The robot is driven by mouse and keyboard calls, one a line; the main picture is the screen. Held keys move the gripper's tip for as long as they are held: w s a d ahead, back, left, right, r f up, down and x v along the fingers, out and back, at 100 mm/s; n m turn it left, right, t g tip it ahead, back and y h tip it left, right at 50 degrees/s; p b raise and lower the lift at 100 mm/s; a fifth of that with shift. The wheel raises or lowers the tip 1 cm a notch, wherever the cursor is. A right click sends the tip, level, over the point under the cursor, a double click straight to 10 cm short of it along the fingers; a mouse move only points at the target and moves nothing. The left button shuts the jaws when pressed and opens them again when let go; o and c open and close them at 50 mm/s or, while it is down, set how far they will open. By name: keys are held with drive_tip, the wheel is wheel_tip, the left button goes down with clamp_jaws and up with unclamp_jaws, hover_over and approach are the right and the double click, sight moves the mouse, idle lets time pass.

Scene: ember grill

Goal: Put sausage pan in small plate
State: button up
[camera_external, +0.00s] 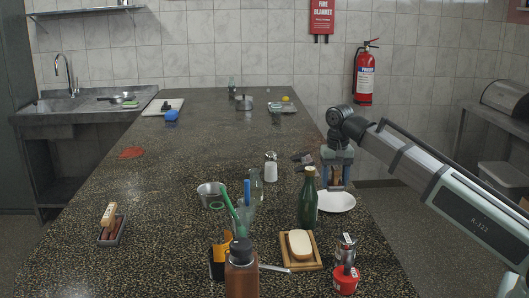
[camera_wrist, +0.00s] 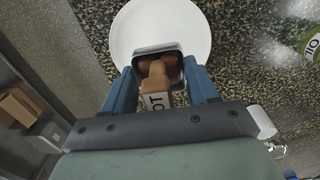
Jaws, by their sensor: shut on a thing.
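My gripper (camera_external: 337,180) is at the right side of the counter, just behind the small white plate (camera_external: 338,203). It is shut on the sausage pan (camera_wrist: 155,60), a small metal-rimmed pan with reddish sausages and a tan wooden handle piece with dark letters. In the wrist view, the blue fingers stand on both sides of the pan. The pan overlaps the near part of the plate (camera_wrist: 130,28) in that view. In the external view the held pan (camera_external: 336,174) shows only as a small brown patch between the fingers. I cannot tell whether it touches the plate.
A green bottle (camera_external: 308,200) stands close left of the plate. A soap-like block on a wooden board (camera_external: 299,249), a red-lidded jar (camera_external: 345,278) and a brown bottle (camera_external: 241,270) are nearer the camera. A similar dark pan (camera_external: 111,237) sits at left.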

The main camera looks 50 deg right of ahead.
sight(336, 167)
drive_tip(key=shift+f, duration=2.4)
drive_tip(key=shift+f, duration=0.15)
drive_tip(key=o, duration=1.2)
wheel_tip(336, 167, up, 12)
drive_tip(key=shift+r, duration=0.15)
